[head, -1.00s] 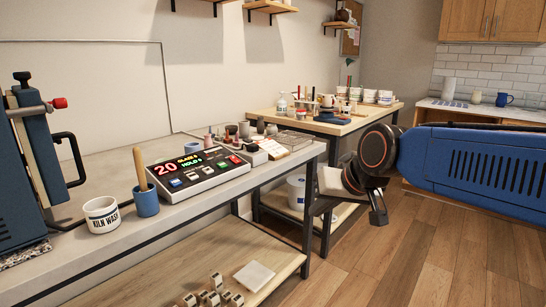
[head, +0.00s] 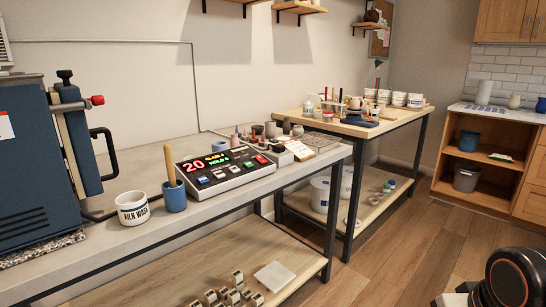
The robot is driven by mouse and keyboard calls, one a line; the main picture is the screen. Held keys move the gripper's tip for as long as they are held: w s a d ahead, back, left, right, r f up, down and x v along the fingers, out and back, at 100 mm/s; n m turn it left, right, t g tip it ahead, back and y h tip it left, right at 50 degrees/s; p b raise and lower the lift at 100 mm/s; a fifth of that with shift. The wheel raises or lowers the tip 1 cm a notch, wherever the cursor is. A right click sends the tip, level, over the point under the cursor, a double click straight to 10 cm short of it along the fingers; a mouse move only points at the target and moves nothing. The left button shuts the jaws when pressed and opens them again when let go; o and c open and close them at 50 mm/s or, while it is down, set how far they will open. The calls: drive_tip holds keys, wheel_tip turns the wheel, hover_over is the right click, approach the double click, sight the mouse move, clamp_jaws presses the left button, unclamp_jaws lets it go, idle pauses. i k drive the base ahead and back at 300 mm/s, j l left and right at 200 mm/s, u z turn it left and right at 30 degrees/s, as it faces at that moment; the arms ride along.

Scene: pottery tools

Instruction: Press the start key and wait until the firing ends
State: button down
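The kiln controller (head: 222,184) is a sloped grey and black box on the near workbench. Its display (head: 193,164) reads a red 20, with small green and yellow text beside it that looks like "HOLD". Several small keys sit below and right of it, among them a red key (head: 262,159); their labels are too small to read. The blue kiln (head: 28,165) stands at the far left with a black handle and a red knob. My wrist and gripper show only partly at the bottom right corner, well away from the controller; the fingertips cannot be made out.
A kiln wash pot (head: 132,209) and a blue cup (head: 175,198) with a wooden handle stand left of the controller. Small bottles and a white card lie behind and right of it. A second table (head: 395,128) holds pots. Wooden floor (head: 400,235) is clear at the right.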

sight(248, 165)
drive_tip(key=i+u, duration=0.6)
drive_tip(key=u, duration=0.15)
drive_tip(key=i+l+u, duration=0.15)
drive_tip(key=i+u, duration=0.25)
drive_tip(key=k, duration=0.1)
